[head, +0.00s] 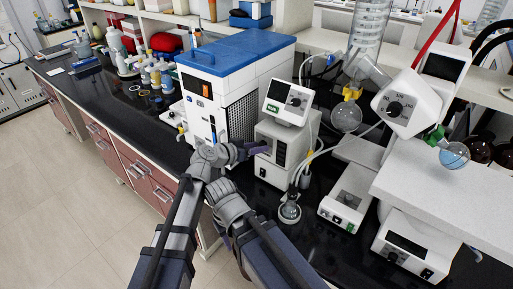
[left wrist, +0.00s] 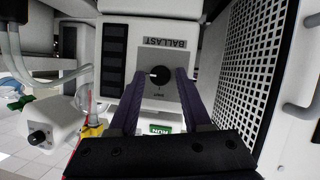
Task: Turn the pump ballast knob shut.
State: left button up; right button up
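The pump (head: 286,142) is a white box with a dark slotted panel, standing on the black bench to the right of the blue-topped cabinet. Its ballast knob (left wrist: 160,77) is a round black dial with a white mark, on a grey plate lettered BALLAST, upside down in the left wrist view. My left gripper (head: 262,149) reaches the pump's front from the left. In the left wrist view its two dark fingers (left wrist: 160,73) stand apart, one on each side of the knob; contact cannot be told. In the head view the knob is not clear. My right gripper cannot be made out.
The white cabinet (head: 238,55) with a perforated side stands close left of the pump. A small flask (head: 290,208) with tubing stands before the pump. A hotplate (head: 347,197) and rotary evaporator (head: 405,104) stand to the right. Bottles crowd the left bench.

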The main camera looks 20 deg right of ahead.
pick_arm(q)
grip_shut()
jog(key=shift+n, duration=0.3)
jog(key=shift+w+a+f+n+g+h+b, duration=0.1)
jog(key=shift+f+n+g+h+b, duration=0.15)
jog(key=shift+n+h+b, duration=1.4)
jog(key=shift+w+a+f+n+g+h+b, duration=0.15)
jog(key=shift+n+h+b, duration=0.45)
jog(key=shift+n+b, duration=2.1)
jog(key=shift+s+d+f+n+g+h+b, duration=0.1)
jog(key=shift+f+n+g+h+b, duration=0.2)
jog(key=shift+n+h+b, duration=1.7)
jog(key=shift+r+n+y, duration=0.1)
jog(key=shift+n+y, duration=0.65)
jog(key=shift+y, duration=0.1)
jog(key=shift+o, duration=1.4)
grip_release()
